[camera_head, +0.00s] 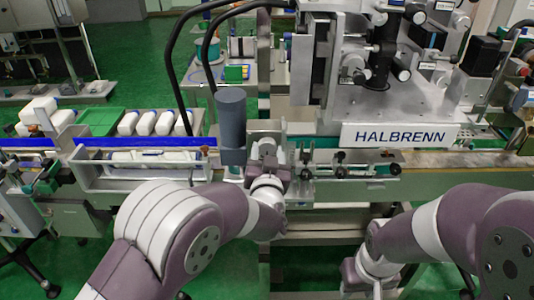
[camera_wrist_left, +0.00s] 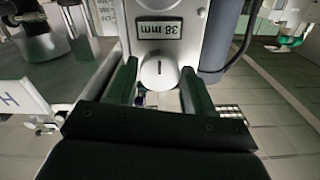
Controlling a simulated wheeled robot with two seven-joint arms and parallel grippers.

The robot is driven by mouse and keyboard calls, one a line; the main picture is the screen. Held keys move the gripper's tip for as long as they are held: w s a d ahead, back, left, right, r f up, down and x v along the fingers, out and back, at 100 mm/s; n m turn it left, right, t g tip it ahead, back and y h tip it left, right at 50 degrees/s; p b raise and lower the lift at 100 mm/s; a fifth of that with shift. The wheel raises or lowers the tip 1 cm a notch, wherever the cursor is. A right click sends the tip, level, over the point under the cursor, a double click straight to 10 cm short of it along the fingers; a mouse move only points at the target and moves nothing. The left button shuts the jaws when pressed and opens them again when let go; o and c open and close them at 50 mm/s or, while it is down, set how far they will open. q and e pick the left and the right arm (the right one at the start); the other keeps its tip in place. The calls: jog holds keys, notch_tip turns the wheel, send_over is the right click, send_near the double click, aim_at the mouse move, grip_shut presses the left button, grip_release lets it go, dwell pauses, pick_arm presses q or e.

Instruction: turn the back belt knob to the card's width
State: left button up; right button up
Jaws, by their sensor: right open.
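The belt knob (camera_wrist_left: 158,74) is a pale round knob with a dark slot, in the left wrist view. A display (camera_wrist_left: 172,29) beside it reads 38 mm, upside down in this view. My left gripper (camera_wrist_left: 159,72) is open, its green-padded fingers on either side of the knob with a small gap at each side. In the head view my left gripper (camera_head: 268,160) is at the front edge of the machine, and the knob is hidden there. My right arm (camera_head: 440,235) bends down at the lower right; its fingers are out of frame. I cannot make out the card.
The HALBRENN machine head (camera_head: 405,136) stands over the conveyor at the right. A grey cylinder (camera_head: 231,120) rises just left of my left gripper. Black cables arch above.

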pick_arm(q)
jog(key=c, duration=0.5)
jog(key=shift+f+n+b, duration=0.25)
jog(key=shift+n+b, duration=0.75)
jog(key=shift+b, duration=0.2)
jog(key=n+b, duration=1.4)
jog(key=shift+d+b, duration=0.1)
jog(key=shift+b, duration=0.3)
jog(key=n+b, duration=0.3)
jog(key=n, duration=0.1)
jog(key=shift+n+b, duration=0.3)
jog(key=shift+r+n+b, duration=0.2)
jog(key=shift+n+b, duration=0.8)
jog(key=shift+n, duration=0.5)
